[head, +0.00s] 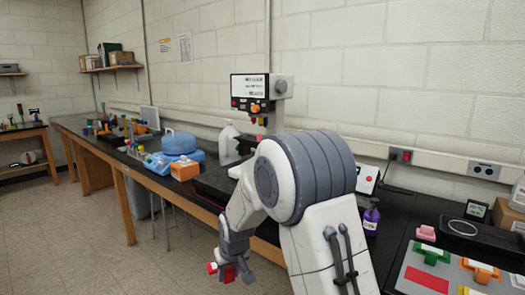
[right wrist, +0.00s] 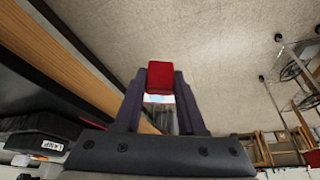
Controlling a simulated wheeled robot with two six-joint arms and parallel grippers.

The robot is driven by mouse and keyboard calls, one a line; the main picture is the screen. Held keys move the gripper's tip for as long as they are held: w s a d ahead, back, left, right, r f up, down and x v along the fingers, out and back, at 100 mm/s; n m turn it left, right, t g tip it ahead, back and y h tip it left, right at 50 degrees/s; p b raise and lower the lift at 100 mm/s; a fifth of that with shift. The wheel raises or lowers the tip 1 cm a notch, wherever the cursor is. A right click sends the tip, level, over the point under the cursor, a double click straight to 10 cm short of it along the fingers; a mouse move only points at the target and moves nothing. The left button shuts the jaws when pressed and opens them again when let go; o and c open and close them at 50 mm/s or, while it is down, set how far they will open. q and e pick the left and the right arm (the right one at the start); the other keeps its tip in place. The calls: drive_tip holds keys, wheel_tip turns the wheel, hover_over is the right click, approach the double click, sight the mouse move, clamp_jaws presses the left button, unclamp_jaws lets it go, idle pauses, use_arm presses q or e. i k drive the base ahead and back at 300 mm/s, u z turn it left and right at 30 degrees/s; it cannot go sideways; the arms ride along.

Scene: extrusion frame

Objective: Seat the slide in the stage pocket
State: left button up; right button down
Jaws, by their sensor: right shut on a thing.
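My right gripper (head: 228,268) hangs low in front of the bench edge, over the floor. It is shut on a red block (right wrist: 160,77), which sits between the fingertips in the right wrist view. A pale, clear strip (right wrist: 157,98) shows just below the block; the two look like the slide, but I cannot tell for sure. A black instrument base (head: 213,183) stands on the bench behind my arm and may be the stage; my arm hides part of it. I cannot make out the pocket. My left gripper is not in view.
The wooden bench edge (right wrist: 65,52) runs close to the left of the gripper. A blue device (head: 180,143) and an orange box (head: 184,170) stand left of the base. A purple bottle (head: 371,216) stands right of my arm. The floor (head: 75,240) is open at left.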

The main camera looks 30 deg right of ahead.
sight(250, 139)
drive_tip(key=z, duration=0.1)
drive_tip(key=k, duration=0.35)
drive_tip(key=u, duration=0.75)
drive_tip(key=i, duration=1.55)
drive_tip(key=z, duration=0.65)
